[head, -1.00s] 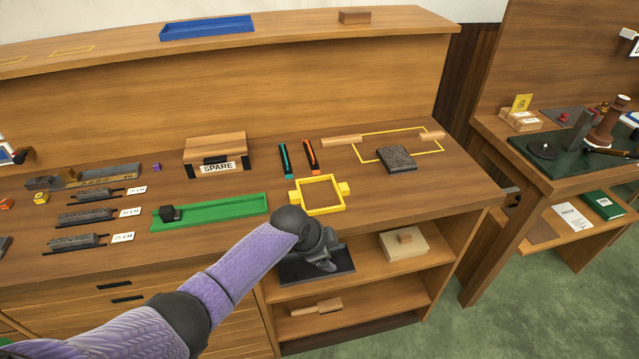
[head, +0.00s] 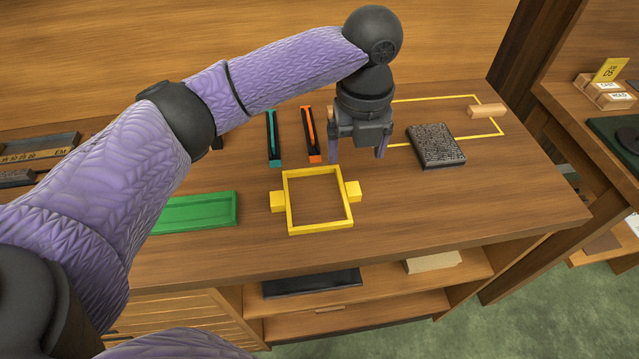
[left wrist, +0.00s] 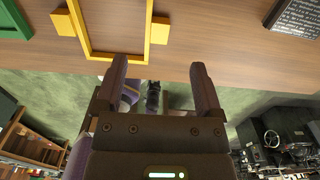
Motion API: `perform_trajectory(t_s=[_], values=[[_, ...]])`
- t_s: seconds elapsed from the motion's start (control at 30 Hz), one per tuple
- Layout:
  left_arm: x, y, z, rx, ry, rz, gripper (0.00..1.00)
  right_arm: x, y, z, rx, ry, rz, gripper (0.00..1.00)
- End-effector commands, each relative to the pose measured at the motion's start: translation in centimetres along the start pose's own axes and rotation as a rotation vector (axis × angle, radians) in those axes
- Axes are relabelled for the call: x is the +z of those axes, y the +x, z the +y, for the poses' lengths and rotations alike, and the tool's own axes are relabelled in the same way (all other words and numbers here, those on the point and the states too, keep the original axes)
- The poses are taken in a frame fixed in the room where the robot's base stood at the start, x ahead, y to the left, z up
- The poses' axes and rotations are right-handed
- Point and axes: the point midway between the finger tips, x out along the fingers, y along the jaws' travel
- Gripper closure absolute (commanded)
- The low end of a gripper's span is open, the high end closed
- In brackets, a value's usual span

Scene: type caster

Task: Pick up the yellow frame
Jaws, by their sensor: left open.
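The yellow frame (head: 320,229) lies flat on the wooden bench top, a square ring with one tab on its left side and one on its right. It also shows at the top of the left wrist view (left wrist: 148,32). My left gripper (head: 357,153) is open and empty, pointing down above the bench. In the head view its fingers appear just beyond the frame's right tab, apart from the frame. In the left wrist view the gripper's fingers (left wrist: 158,66) are spread with nothing between them. My right gripper is not in view.
A dark text block (head: 435,146) lies to the right, near a wooden piece (head: 487,111) and a yellow outline. A green tray (head: 197,213) is left of the frame. Teal (head: 273,138) and orange (head: 311,134) holders stand behind it.

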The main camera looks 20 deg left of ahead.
Motion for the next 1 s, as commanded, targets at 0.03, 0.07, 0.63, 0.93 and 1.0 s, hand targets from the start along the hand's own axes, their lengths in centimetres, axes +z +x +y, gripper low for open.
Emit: perform_trajectory(t_s=[0.03, 0.07, 0.63, 0.93, 1.0], values=[[0.0, 1.4, 0.1, 0.003, -0.001, 0.003, 0.12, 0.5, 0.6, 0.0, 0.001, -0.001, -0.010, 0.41], [-0.1, 2.1, 0.1, 0.003, -0.002, 0.004, 0.12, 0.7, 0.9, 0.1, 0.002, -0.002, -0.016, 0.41], [-0.9, 8.2, 0.3, -0.003, -0.005, -0.001, 0.15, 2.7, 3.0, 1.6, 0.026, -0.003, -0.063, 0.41], [-0.9, 8.2, 0.2, -0.003, -0.006, 0.000, 0.78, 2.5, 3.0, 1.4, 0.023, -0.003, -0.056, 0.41], [-0.9, 8.2, 0.2, -0.003, -0.006, 0.000, 0.93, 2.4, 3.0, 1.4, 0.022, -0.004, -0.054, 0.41]])
